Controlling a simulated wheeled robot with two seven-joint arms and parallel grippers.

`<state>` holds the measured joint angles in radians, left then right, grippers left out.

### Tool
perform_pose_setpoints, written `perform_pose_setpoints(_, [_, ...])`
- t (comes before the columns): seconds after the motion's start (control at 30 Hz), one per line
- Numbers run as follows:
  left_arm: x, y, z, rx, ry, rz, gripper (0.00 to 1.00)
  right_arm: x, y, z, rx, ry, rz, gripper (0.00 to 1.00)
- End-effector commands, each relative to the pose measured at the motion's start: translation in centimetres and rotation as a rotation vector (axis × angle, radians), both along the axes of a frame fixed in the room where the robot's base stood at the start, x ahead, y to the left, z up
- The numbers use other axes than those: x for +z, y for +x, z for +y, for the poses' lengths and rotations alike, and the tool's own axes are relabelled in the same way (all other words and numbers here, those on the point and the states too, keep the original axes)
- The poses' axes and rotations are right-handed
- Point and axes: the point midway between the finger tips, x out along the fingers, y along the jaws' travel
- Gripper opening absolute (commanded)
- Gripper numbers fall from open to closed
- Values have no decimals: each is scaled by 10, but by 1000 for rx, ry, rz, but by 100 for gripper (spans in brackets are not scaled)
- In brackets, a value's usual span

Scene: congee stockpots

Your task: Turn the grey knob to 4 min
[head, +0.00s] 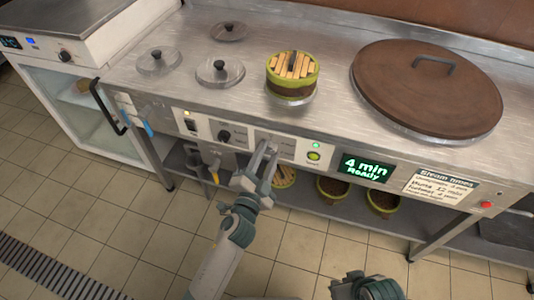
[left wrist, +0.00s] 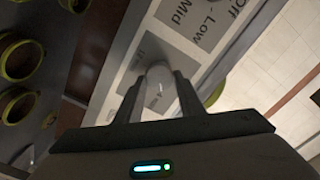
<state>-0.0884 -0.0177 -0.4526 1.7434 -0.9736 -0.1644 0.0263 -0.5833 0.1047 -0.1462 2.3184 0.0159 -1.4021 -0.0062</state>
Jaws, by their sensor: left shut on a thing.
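The grey knob (left wrist: 160,77) sits on the stove's front panel, between the two fingers of my left gripper in the left wrist view. My left gripper (head: 266,155) is shut on the knob, and in the head view its fingers hide most of it. The green display (head: 364,168) to the right of the knob reads "4 min" and "Ready". Part of my right arm (head: 368,287) shows at the bottom edge of the head view, but its fingers are not visible.
A black knob (head: 224,136) is left of the grey one, and a lit green button (head: 313,156) is right of it. A green-banded steamer (head: 292,75) and a large brown lid (head: 428,92) are on the counter. Several pots stand on the shelf below.

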Motion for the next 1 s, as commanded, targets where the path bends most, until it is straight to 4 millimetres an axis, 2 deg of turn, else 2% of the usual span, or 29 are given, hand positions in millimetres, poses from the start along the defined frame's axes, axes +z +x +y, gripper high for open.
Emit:
perform_pose_setpoints(0.33, [-1,0,0,-1,140,-45,13,-1,-4,-5,-6,-11,21,18])
perform_pose_setpoints(0.8, [-1,-1,-1,-1,154,-49,13,-1,-4,-4,-6,-11,20,18])
perform_pose_setpoints(0.83, [-1,-1,-1,-1,154,-49,42,-1,-4,-4,-6,-10,20,18])
perform_pose_setpoints(0.87, [-1,-1,-1,-1,154,-49,49,-1,-4,-4,-5,-10,19,18])
perform_pose_setpoints(0.9, [-1,-1,-1,-1,154,-49,52,-1,-4,-4,-5,-10,19,18])
perform_pose_setpoints(1.0, [-1,0,-1,-1,153,-49,52,-1,-4,-4,-5,-10,20,18])
